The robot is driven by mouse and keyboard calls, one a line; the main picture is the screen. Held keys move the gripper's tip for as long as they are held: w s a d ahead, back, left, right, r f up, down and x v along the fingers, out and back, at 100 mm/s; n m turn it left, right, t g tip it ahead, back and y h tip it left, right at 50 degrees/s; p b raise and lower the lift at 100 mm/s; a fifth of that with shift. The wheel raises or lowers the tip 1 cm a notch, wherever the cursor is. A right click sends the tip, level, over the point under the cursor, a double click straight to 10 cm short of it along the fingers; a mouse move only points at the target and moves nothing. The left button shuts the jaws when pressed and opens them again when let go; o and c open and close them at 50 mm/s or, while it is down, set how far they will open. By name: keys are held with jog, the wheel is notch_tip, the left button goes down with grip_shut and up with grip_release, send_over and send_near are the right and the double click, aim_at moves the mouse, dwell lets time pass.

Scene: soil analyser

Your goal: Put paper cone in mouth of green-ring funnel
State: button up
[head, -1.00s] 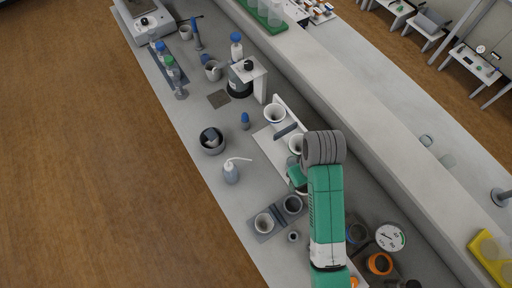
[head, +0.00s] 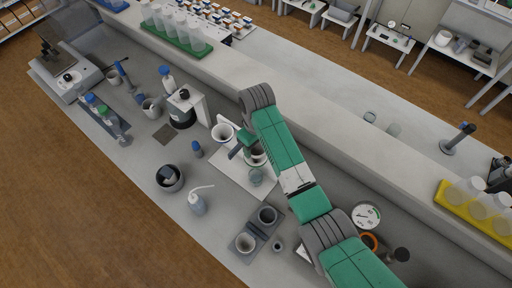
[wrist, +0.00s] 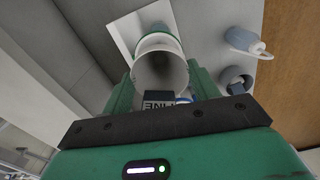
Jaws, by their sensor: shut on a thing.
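My gripper (wrist: 162,82) is shut on a pale paper cone (wrist: 160,66), whose wide, open mouth faces the wrist camera between the two green fingers. In the head view my gripper (head: 252,146) is over the white funnel stand, low beside a white-rimmed mouth (head: 257,158). I cannot tell there whether this rim is the cone or a funnel. A greenish band (wrist: 156,40) shows just beyond the cone in the wrist view; the green-ring funnel is otherwise mostly hidden. A dark block lettered "FINE" (wrist: 160,100) shows below the cone. A blue-rimmed funnel (head: 222,133) stands at the left.
A clear beaker (head: 256,177) stands by the stand's base plate (head: 232,172). A wash bottle (head: 198,202), a dark bowl (head: 170,180) and a grey holder with two cups (head: 258,231) are nearby. A raised ledge (head: 330,135) runs behind.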

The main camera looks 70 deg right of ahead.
aim_at(256, 148)
jog(key=f, duration=0.3)
jog(key=shift+w+d+f+p, duration=0.15)
jog(key=shift+d+f+p, duration=0.1)
jog(key=shift+p, duration=0.1)
jog(key=shift+f+b, duration=0.35)
jog(key=shift+f, duration=0.3)
jog(key=o, duration=1)
notch_tip(256, 148, up, 13)
jog(key=shift+r, duration=0.2)
